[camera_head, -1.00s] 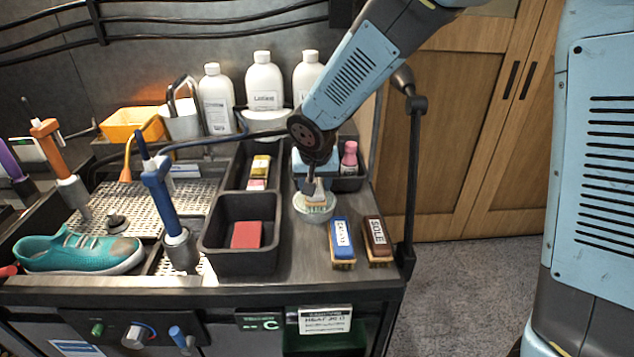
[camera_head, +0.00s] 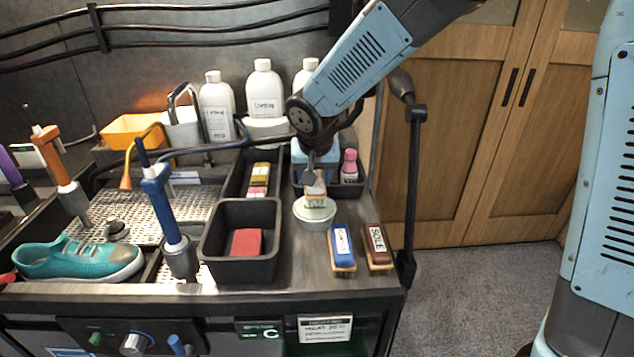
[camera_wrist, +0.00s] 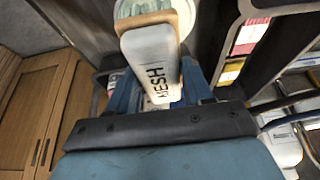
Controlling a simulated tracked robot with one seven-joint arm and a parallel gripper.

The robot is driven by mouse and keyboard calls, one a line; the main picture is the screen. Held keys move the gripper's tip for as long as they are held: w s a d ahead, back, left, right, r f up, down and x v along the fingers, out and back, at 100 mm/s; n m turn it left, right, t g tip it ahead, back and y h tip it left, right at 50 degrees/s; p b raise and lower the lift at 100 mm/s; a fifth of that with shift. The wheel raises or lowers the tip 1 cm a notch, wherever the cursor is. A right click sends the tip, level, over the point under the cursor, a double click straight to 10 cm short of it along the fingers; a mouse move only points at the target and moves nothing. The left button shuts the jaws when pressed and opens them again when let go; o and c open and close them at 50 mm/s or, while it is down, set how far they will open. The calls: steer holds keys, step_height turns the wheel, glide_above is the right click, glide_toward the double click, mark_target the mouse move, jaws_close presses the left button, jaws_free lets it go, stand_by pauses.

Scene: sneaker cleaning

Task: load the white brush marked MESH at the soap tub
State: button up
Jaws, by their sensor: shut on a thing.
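The white brush marked MESH (camera_wrist: 152,62) is held in my gripper, with its label facing the wrist camera. I cannot tell whether the bristles touch the soap.
A blue brush (camera_head: 342,250) and a brown SOLE brush (camera_head: 377,247) lie in front right of the tub. A dark bin (camera_head: 243,267) with a red block stands left. White bottles (camera_head: 265,88) stand behind. A teal sneaker (camera_head: 75,258) lies far left.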

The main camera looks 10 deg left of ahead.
steer(key=shift+r, duration=1.5)
